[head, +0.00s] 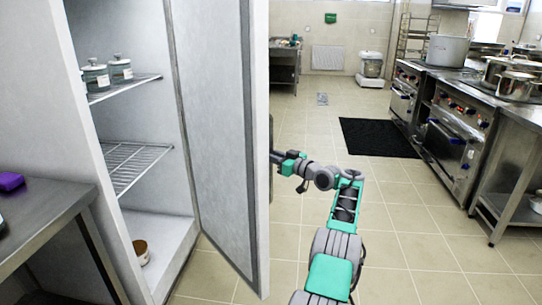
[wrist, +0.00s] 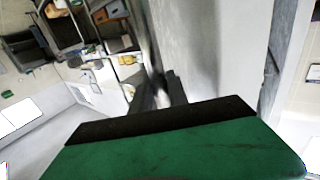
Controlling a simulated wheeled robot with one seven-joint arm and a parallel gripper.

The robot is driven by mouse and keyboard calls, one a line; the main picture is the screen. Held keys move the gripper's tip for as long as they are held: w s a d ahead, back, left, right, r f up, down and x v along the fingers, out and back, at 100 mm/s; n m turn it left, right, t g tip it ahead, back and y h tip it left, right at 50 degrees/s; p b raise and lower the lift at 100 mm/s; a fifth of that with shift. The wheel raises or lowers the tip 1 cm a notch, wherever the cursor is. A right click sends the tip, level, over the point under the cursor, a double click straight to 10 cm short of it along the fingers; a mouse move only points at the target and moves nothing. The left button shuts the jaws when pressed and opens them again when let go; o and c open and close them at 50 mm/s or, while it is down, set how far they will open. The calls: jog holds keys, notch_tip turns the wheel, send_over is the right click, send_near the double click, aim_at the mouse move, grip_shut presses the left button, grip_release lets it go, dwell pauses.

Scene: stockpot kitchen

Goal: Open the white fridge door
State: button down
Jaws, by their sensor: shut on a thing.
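The white fridge (head: 185,110) stands at the left in the head view. Its door (head: 218,130) is swung wide open, with the grey-edged inner face towards me and the interior exposed. My gripper (head: 277,157) is at the outer side of the door, by its free edge. It is shut on the dark door handle (head: 271,135), of which only a sliver shows past the edge. In the wrist view my dark fingers (wrist: 163,92) lie close along the pale door surface (wrist: 205,50). The exact grip is hard to make out there.
Inside the fridge are wire shelves (head: 135,165), lidded jars (head: 97,76) and a brown tub (head: 141,252). A steel table (head: 45,208) with a purple item stands at front left. Stoves (head: 455,125) line the right. The tiled floor between is open, with a black mat (head: 378,138).

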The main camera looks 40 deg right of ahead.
jog(key=shift+r, duration=0.1)
jog(key=c, duration=1.3)
grip_release()
jog(key=s, duration=0.8)
jog(key=shift+d, duration=0.2)
jog(key=shift+c, duration=0.3)
